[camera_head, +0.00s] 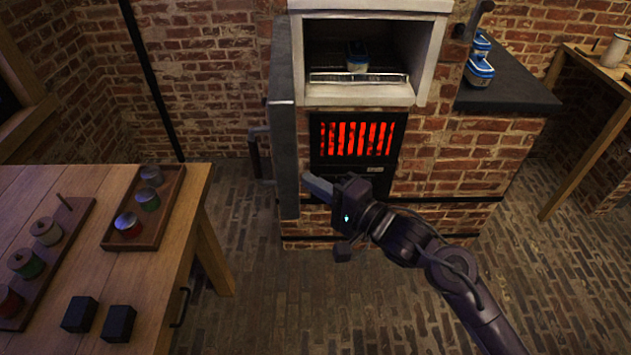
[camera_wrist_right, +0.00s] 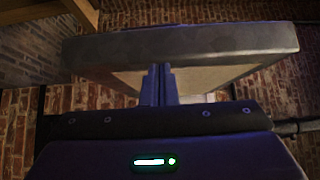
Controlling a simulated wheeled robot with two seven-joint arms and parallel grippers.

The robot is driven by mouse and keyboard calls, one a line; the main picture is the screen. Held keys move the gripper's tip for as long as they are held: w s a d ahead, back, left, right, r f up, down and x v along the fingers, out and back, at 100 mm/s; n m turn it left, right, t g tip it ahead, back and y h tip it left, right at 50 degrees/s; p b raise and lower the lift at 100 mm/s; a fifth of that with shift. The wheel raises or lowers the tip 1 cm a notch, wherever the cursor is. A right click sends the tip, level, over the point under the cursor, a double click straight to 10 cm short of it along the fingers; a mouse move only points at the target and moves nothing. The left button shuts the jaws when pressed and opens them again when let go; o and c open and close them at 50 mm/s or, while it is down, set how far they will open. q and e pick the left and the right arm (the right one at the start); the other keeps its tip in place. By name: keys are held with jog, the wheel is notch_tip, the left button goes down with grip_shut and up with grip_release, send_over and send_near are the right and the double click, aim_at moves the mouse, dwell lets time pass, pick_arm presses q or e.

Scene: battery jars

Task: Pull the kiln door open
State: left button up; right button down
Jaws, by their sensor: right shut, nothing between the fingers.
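The kiln door (camera_head: 284,120) stands swung wide open on the left of the kiln, seen nearly edge-on, with its dark handle (camera_head: 257,150) on its left side. My left gripper is not in view.
A red glowing grate (camera_head: 357,138) is below the chamber. More jars (camera_head: 479,72) stand on the dark ledge (camera_head: 510,88) at right. A wooden table (camera_head: 60,182) at left holds trays of small jars and two black blocks. The brick floor between is clear.

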jog(key=shift+a, duration=0.1)
jog(key=a+p, duration=0.1)
jog(key=a, duration=0.9)
jog(key=shift+s+a+p, duration=0.3)
jog(key=shift+a+p, duration=0.05)
jog(key=shift+p, duration=0.05)
